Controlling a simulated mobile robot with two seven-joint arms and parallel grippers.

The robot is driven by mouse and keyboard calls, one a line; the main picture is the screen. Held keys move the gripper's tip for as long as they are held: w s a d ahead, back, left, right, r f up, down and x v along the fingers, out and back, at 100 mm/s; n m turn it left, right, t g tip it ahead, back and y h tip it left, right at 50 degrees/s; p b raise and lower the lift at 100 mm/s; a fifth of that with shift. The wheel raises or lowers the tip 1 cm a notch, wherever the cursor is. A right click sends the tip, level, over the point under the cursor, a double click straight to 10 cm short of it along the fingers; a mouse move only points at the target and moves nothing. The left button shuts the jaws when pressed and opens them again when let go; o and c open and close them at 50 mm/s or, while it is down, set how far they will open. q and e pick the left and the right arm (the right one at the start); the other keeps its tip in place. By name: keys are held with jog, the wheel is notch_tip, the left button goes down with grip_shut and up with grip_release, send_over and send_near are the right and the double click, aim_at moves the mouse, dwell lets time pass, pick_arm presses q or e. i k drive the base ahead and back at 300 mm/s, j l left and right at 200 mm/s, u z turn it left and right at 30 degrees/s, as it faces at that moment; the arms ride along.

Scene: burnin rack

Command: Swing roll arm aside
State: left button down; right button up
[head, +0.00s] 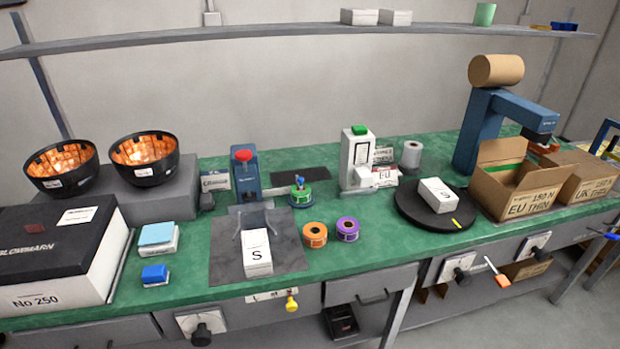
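A blue device with a red knob on top (246,172) stands on the green bench, left of the middle. A short grey arm (278,188) reaches right from its base toward a green label roll (300,196) with a blue piece on top. This looks like the roll arm; whether the roll sits on it or beside it I cannot tell. A grey mat (228,262) lies in front of the device, with a white box marked S (256,252) on it. Neither of my grippers is in view.
An orange roll (315,235) and a purple roll (348,229) lie right of the mat. A white device with a green top (357,160) stands behind them. A black turntable (411,210) bears another S box (437,195). Open carton (520,190) stands right; black box (50,240) left.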

aim_at(300, 180)
jog(key=i+l, duration=0.2)
jog(key=l, duration=0.15)
jog(key=i+l, duration=0.2)
jog(key=l, duration=0.2)
jog(key=i+l, duration=0.2)
jog(key=l, duration=0.15)
